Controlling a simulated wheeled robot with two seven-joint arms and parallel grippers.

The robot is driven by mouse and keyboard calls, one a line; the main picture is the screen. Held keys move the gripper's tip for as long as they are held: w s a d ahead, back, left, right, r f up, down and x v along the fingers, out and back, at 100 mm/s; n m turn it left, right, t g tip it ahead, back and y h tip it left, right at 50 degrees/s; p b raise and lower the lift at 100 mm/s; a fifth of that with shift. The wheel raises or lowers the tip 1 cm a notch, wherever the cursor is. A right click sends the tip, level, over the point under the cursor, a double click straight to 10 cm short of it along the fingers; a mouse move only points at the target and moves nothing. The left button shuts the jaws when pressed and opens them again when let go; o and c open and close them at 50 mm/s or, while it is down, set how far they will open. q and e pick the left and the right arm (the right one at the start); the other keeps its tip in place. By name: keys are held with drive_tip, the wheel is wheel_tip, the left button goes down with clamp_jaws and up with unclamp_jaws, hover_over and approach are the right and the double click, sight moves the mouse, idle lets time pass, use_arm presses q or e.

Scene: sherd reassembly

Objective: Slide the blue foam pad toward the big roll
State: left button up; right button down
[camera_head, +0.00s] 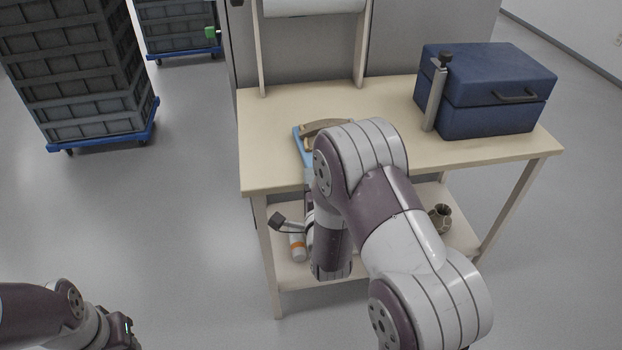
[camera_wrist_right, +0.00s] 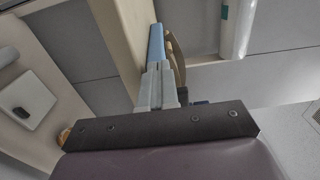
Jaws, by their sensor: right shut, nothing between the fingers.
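The blue foam pad (camera_head: 299,142) lies flat on the table near its left side, partly hidden by my right arm. A brown curved sherd (camera_head: 326,125) rests on it. The big white roll (camera_head: 312,5) hangs on a frame at the table's back, cut by the top edge. My right gripper (camera_head: 309,180) is mostly hidden by my arm, at the table's front edge. In the right wrist view its fingers (camera_wrist_right: 158,72) are shut and empty, at the near end of the pad (camera_wrist_right: 156,42); contact is unclear. My left arm shows at lower left, its fingers out of view.
The table (camera_head: 265,165) carries a blue case (camera_head: 490,110) and a grey upright clamp (camera_head: 434,100) at right. A small brown pot (camera_head: 440,217) and a white bottle with an orange band (camera_head: 297,247) are on the lower shelf. Stacked grey crates (camera_head: 80,70) stand left.

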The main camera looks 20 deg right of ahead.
sight(306, 157)
drive_tip(key=x, duration=0.3)
drive_tip(key=shift+w+b, duration=0.2)
drive_tip(key=shift+b, duration=0.2)
